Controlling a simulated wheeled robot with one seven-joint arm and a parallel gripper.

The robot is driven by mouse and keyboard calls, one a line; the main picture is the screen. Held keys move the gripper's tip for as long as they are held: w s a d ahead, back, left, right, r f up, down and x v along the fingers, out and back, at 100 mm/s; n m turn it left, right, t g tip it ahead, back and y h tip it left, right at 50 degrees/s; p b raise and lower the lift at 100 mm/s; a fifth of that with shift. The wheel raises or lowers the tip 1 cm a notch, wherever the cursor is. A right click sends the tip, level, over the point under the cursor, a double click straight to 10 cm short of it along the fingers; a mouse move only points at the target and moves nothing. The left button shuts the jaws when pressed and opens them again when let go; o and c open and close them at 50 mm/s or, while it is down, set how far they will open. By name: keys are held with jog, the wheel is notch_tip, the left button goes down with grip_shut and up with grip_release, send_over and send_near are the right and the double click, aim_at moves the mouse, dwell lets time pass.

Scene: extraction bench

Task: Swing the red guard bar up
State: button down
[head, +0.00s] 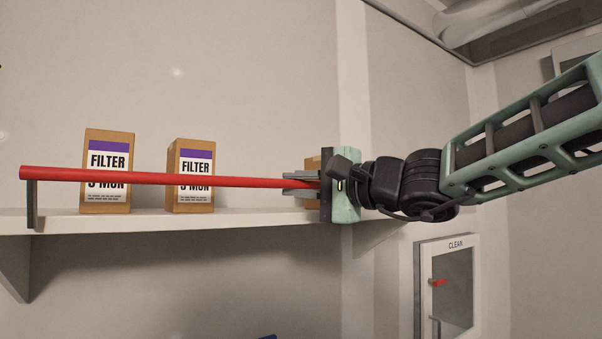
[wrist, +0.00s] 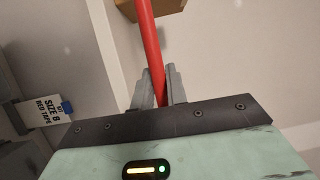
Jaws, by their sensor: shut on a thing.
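The red guard bar (head: 150,177) runs nearly level across the front of a white shelf in the head view. Its left end rests at a dark upright bracket (head: 32,204). My gripper (head: 300,184) is at the bar's right end, with its fingers closed around it. In the wrist view the red bar (wrist: 150,45) passes between the two grey fingers of my gripper (wrist: 157,88). The bar's right tip is hidden by my gripper.
Filter boxes stand on the shelf (head: 260,219) behind the bar: one at left (head: 107,190), one in the middle (head: 190,195), and one mostly hidden behind my gripper. Open space lies above the bar.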

jog(key=h+p, duration=0.1)
jog(key=p, duration=0.2)
jog(key=w+a+m+g+h+p, duration=0.1)
jog(key=p, duration=0.1)
jog(key=shift+w+r+p, duration=0.15)
jog(key=shift+w+p, duration=0.05)
jog(key=shift+p, duration=0.2)
jog(key=c, duration=1.4)
grip_release()
jog(key=b+v, duration=0.6)
jog(key=v, duration=1.1)
jog(key=shift+d+r+b, duration=0.3)
jog(key=shift+b, duration=0.1)
